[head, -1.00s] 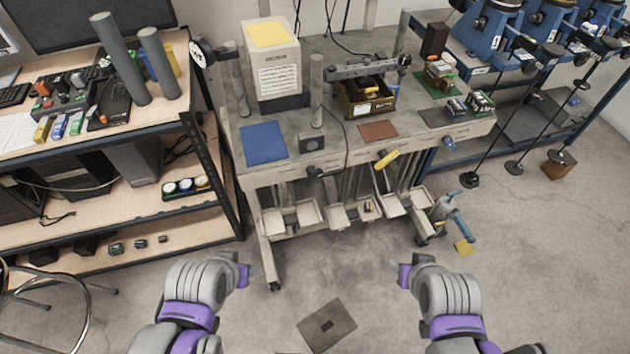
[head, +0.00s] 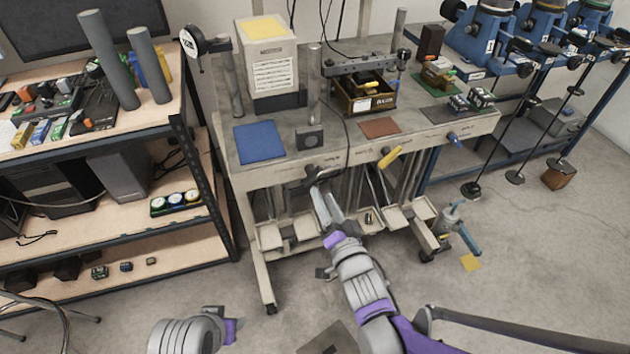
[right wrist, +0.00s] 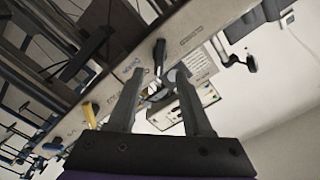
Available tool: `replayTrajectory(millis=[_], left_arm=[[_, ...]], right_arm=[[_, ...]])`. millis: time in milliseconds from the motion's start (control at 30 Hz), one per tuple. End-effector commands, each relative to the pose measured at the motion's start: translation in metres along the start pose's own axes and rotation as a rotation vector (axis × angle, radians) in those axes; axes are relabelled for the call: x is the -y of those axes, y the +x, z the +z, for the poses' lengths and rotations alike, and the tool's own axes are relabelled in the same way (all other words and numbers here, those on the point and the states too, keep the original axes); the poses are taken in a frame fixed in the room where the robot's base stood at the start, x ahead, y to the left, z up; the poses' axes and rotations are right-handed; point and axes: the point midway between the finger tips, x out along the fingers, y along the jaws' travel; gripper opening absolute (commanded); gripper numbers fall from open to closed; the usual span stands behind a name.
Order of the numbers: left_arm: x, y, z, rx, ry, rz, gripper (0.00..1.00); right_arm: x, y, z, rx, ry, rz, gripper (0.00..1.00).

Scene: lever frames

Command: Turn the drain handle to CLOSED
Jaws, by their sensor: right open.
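Three handles sit along the bench's front edge: a black one (head: 309,174) at left, a yellow one (head: 389,157) in the middle and a blue one (head: 454,140) at right. Their labels are too small to read surely, so I cannot tell which is the drain handle. My right gripper (head: 327,197) is open and empty, just below and in front of the black handle. In the right wrist view, its fingers (right wrist: 155,80) point towards a black handle (right wrist: 158,56), with the yellow handle (right wrist: 89,116) at left. My left gripper (head: 232,328) is low, its fingers not clear.
The bench (head: 350,155) carries a blue mat (head: 259,142), a parts box (head: 368,96) and upright posts. A shelf unit (head: 190,150) stands left.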

Motion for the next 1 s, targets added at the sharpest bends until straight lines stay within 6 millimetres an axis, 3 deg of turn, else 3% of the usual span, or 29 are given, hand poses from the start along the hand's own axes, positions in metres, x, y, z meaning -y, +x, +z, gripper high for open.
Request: replayTrajectory(millis=[100, 333, 767, 1000], left_arm=[[0.0, -0.001, 0.0, 0.0, 0.0, 0.0, 0.5], [0.0, -0.002, -0.001, -0.001, 0.0, 0.0, 0.5], [0.0, -0.002, -0.001, -0.001, 0.0, 0.0, 0.5], [0.0, -0.002, -0.001, -0.001, 0.0, 0.0, 0.5]], right_arm=[[0.0, 0.025, 0.0, 0.0, 0.0, 0.0, 0.5], [-0.001, 0.058, 0.0, 0.0, -0.001, 0.001, 0.5], [-0.001, 0.068, 0.0, 0.001, -0.001, 0.002, 0.5], [-0.001, 0.068, 0.0, 0.001, -0.001, 0.002, 0.07]])
